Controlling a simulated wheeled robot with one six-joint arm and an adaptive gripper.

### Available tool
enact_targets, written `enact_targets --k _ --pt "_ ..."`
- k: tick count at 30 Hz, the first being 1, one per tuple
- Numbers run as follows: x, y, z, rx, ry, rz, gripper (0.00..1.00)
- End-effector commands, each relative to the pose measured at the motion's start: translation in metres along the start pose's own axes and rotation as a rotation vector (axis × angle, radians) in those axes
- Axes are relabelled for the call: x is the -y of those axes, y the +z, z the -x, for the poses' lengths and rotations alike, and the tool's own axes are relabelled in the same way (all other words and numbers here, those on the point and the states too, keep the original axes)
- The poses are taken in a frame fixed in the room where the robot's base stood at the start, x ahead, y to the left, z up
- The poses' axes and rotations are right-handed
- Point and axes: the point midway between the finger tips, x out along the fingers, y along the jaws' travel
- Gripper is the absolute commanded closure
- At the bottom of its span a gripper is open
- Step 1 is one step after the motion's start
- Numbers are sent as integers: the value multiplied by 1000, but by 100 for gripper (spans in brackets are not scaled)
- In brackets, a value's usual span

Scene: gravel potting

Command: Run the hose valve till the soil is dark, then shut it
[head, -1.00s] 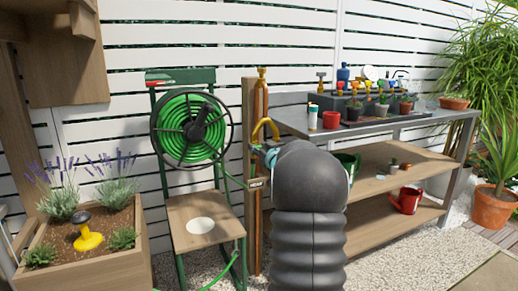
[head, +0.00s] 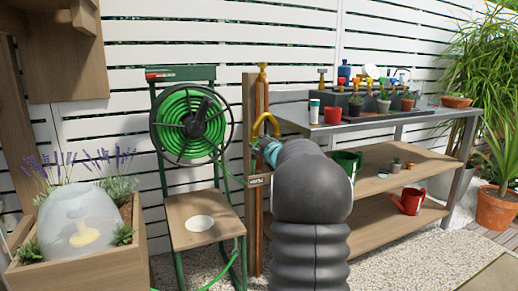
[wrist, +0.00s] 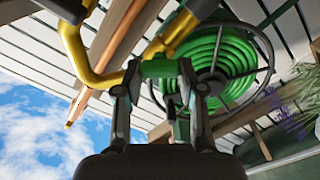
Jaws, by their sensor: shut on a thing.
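The yellow tap pipe (head: 266,121) curves out from a post beside the hose reel. In the wrist view, my gripper (wrist: 158,80) is shut on the green valve handle (wrist: 160,68) at the end of the yellow pipe (wrist: 88,65). The planter (head: 88,263) stands at left. A pale, dome-shaped water spray (head: 82,222) covers its middle, with the yellow sprinkler (head: 84,236) blurred inside. The soil (head: 127,208) beside the spray looks brown; the soil under it is obscured.
The green hose reel (head: 189,128) hangs on a green stand with a wooden shelf (head: 200,216). A grey-topped bench (head: 375,124) with pots is at right; a red watering can (head: 410,201) sits on its lower shelf. Gravel covers the open ground.

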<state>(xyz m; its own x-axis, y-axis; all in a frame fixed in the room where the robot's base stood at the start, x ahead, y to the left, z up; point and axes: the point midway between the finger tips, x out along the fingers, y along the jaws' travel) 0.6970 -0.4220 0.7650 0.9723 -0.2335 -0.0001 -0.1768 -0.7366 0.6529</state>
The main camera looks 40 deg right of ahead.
Motion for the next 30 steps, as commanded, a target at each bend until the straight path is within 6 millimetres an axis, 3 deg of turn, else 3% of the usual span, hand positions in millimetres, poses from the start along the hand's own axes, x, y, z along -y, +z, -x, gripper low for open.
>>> enact_targets --k 18,30 --pt "4 2 0 0 1 573 95" --pt "4 2 0 0 0 811 95"
